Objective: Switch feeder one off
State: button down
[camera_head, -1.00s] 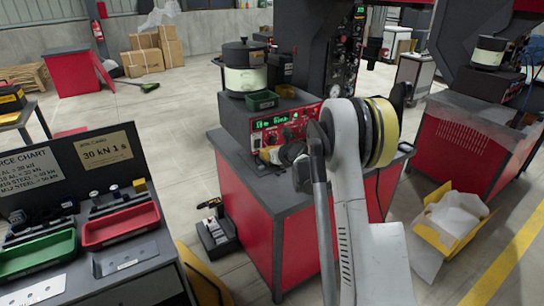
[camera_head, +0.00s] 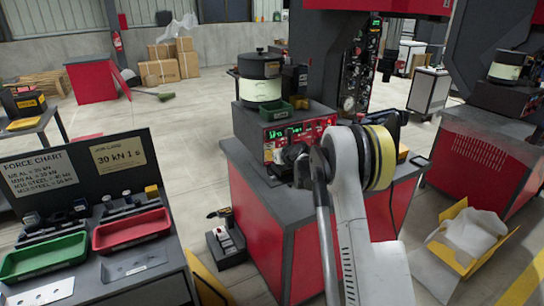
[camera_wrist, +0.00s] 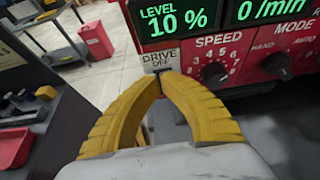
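A feeder with a dark-lidded, cream-banded bowl (camera_head: 262,88) stands on a dark box with a red control panel (camera_head: 322,124). In the wrist view the panel (camera_wrist: 185,48) fills the upper right. Its green displays read "LEVEL 10 %" and "0 /min". A white label (camera_wrist: 160,56) reads "DRIVE OFF", with a small dark switch at its lower edge, mostly hidden by my fingertips. My gripper (camera_wrist: 161,79) has its yellow fingers brought together at the tips, right below the label. I cannot tell whether they touch the switch. In the head view my arm hides most of the gripper.
A speed knob (camera_wrist: 213,74) and a mode knob (camera_wrist: 278,66) sit right of my fingers. A green tray (camera_head: 277,111) is on the feeder box. A second feeder bowl (camera_head: 492,66) stands at right. Red (camera_head: 131,232) and green (camera_head: 44,257) trays lie on the left bench.

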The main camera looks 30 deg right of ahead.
jog(key=shift+r+p, duration=0.4)
jog(key=shift+r, duration=0.4)
jog(key=shift+s, duration=0.2)
